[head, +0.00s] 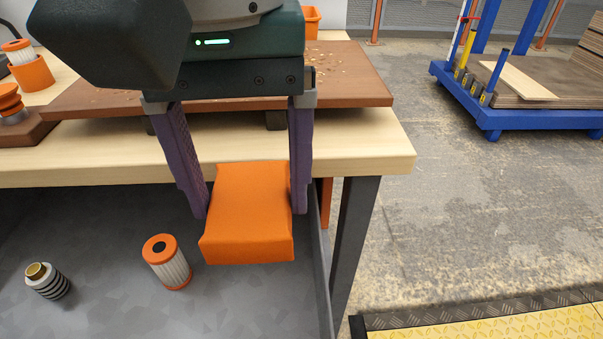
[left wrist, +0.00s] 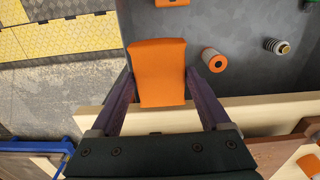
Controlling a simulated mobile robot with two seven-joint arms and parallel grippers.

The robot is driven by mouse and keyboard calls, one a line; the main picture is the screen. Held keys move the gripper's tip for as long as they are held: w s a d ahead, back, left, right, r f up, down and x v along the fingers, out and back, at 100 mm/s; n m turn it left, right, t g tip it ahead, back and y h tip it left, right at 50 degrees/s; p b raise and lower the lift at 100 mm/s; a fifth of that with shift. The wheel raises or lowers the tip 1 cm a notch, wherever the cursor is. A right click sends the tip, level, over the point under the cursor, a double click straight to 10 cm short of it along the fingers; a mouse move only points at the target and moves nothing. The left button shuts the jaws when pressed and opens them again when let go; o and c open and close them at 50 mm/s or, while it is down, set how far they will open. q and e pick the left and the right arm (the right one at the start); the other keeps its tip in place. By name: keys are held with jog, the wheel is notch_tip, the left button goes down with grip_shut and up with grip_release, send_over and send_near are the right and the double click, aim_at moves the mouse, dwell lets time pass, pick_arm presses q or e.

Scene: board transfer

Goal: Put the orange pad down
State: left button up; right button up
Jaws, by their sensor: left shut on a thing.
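The orange pad (head: 249,215) is a thick soft block between the purple fingers of my left gripper (head: 249,205), which is shut on it. The pad hangs past the front edge of the wooden table, over a grey tray-like surface lower down. In the left wrist view the pad (left wrist: 158,72) sits between the fingertips of my left gripper (left wrist: 160,85). Its underside is hidden, and I cannot tell how high it is above the grey surface. My right gripper is not in view.
An orange-capped filter (head: 167,263) and a striped spring-like part (head: 47,282) lie on the grey surface (head: 110,225). A brown board (head: 350,75) lies on the wooden table (head: 375,140). A blue cart (head: 520,118) stands back right.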

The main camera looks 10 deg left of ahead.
pick_arm(q)
notch_tip(320, 180, down, 12)
jog(key=shift+r+b, duration=0.1)
jog(key=shift+b, duration=0.7)
jog(key=shift+f+b, duration=0.45)
jog(key=shift+f, duration=1.5)
jog(key=shift+f, duration=0.1)
jog(key=o, duration=1)
jog(key=shift+r, duration=0.3)
jog(key=r, duration=0.3)
jog(key=r+p, duration=0.1)
jog(key=r, duration=0.2)
jog(key=s+r+p, duration=0.1)
jog(key=r, duration=0.2)
jog(key=shift+s+d+r, duration=0.1)
jog(key=shift+d, duration=0.3)
